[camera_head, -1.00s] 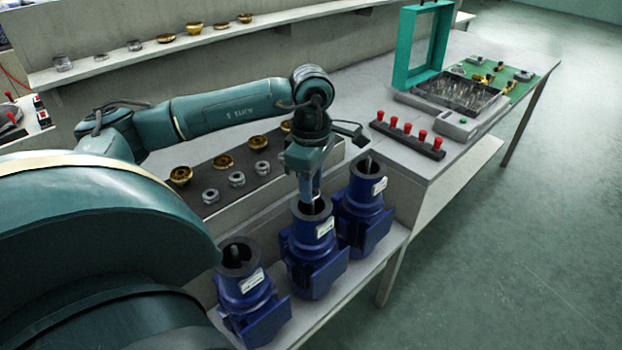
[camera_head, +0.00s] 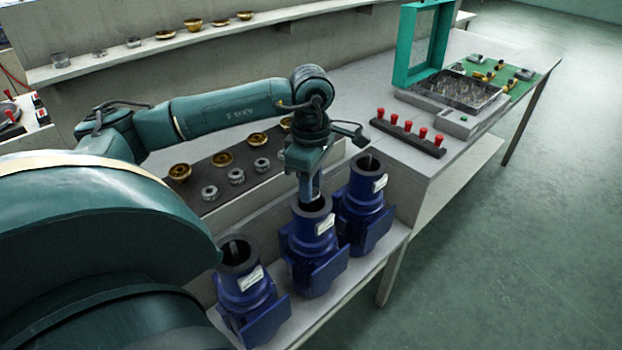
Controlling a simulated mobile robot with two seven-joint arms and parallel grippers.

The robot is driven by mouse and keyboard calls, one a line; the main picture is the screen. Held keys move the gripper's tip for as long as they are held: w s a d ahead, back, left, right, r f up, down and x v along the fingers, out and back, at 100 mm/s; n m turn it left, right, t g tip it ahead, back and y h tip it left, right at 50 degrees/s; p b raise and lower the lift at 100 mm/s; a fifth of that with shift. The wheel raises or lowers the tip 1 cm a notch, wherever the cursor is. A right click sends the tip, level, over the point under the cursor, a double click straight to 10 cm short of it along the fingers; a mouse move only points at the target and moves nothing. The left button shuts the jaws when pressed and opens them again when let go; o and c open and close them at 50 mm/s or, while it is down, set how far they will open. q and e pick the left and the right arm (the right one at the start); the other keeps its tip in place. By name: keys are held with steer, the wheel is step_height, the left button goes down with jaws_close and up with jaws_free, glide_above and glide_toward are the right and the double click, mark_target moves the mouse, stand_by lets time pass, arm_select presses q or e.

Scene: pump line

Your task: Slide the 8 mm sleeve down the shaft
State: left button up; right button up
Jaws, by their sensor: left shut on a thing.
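Three blue pumps stand in a row on the low bench: a left one (camera_head: 247,291), a middle one (camera_head: 313,250) and a right one (camera_head: 361,208). Each has a dark round opening on top, and a shaft end shows in the left and right ones. My left gripper (camera_head: 309,197) points straight down at the mouth of the middle pump, with its fingertips at or just inside the opening. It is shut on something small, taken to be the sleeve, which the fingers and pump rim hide. The middle pump's shaft is hidden too. My right gripper is not in view.
Behind the pumps a dark tray (camera_head: 212,207) holds brass cups and steel rings. A strip with red knobs (camera_head: 408,133) lies on the grey bench to the right. A green frame (camera_head: 407,50) stands by a parts box. A shelf with brass and steel parts runs behind.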

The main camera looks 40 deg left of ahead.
arm_select(q)
steer(key=shift+f, duration=0.1)
stand_by(0.3)
steer(key=o, duration=1)
step_height(320, 180, up, 13)
steer(key=shift+r+p, duration=0.1)
steer(key=shift+p, duration=0.4)
